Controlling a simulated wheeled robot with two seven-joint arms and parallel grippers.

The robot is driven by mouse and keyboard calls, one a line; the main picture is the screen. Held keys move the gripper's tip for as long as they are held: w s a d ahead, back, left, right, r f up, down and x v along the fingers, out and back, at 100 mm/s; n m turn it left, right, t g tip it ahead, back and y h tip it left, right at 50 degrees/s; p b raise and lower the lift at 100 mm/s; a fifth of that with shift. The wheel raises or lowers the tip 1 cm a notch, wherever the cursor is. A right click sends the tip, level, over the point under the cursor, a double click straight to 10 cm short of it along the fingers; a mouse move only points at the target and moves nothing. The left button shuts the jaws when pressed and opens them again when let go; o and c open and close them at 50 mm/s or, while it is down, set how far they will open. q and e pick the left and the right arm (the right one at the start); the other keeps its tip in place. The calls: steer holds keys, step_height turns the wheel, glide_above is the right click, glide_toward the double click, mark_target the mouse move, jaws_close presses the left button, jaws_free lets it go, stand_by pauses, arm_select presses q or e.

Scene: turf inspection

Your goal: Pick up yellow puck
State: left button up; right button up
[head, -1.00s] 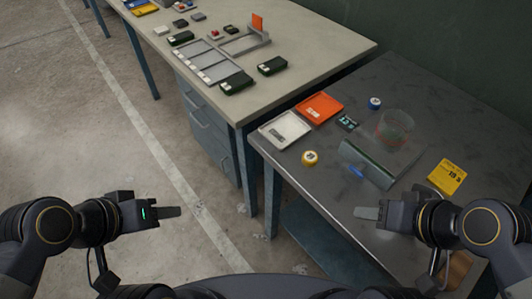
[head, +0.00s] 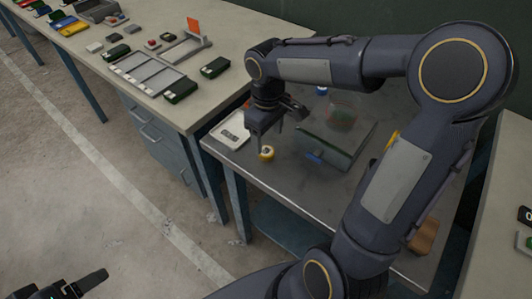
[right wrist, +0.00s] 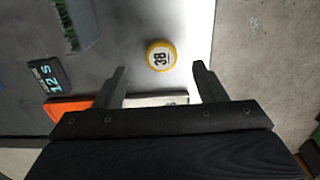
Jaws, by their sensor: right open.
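The yellow puck (head: 267,153) stands on the grey metal table, near its left edge. In the right wrist view the puck (right wrist: 161,56) shows a white top with dark characters. My right gripper (head: 268,136) reaches down just above and behind it in the head view. In the right wrist view my right gripper (right wrist: 159,70) is open and empty, its fingers apart, with the puck beyond the gap between their tips. My left gripper (head: 88,284) is partly in view at the bottom left, away from the table; its jaw opening cannot be made out.
A white tray (head: 229,131) lies left of the puck. An orange tray (right wrist: 68,110) and a small dark display (right wrist: 50,76) are nearby. A workbench (head: 150,62) with dark boxes adjoins the table.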

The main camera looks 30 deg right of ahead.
mark_target(268, 152)
step_height(268, 152, down, 5)
steer(key=shift+s+f, duration=0.1)
steer(key=shift+f, duration=0.05)
steer(key=shift+c, duration=0.4)
steer(key=c, duration=1)
